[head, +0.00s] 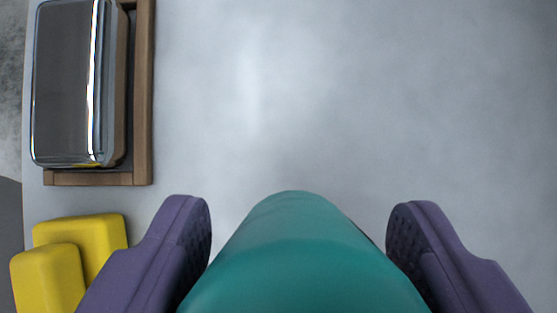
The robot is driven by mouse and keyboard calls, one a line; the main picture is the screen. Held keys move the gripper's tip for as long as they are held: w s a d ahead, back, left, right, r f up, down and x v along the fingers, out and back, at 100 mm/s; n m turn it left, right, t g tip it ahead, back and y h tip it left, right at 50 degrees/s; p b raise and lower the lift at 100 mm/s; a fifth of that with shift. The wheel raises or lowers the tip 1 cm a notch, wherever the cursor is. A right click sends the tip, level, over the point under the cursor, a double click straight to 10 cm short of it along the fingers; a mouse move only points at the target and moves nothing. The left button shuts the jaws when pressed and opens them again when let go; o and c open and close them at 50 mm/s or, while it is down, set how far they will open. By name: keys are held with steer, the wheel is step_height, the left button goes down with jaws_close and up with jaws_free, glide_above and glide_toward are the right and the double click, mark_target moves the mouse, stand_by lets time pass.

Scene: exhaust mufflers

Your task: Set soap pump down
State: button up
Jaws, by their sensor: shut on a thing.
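A teal rounded object, which I take to be the soap pump (300,255), fills the bottom middle of the head view. Its lower part is cut off by the frame edge, and no nozzle shows. My gripper (300,225) has two purple fingers with dark textured pads, one on each side of it. The gripper is shut on the soap pump. The pale grey surface (350,100) lies beyond and below it. Whether the pump touches that surface cannot be told.
A wooden tray (143,110) with a shiny metal-and-glass box (65,80) in it stands at the upper left. Yellow blocks (50,275) lie at the lower left, close to the left finger. The surface's left edge shows at far left. The middle and right are clear.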

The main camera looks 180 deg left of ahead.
step_height(320, 180, down, 8)
steer(key=b, duration=0.2)
steer(key=shift+b, duration=0.35)
steer(key=shift+f, duration=0.2)
steer(key=o, duration=1.1)
steer(key=shift+o, duration=0.2)
steer(key=p+v, duration=0.4)
steer(key=v, duration=0.8)
steer(key=shift+r, duration=0.2)
steer(key=shift+d, duration=0.1)
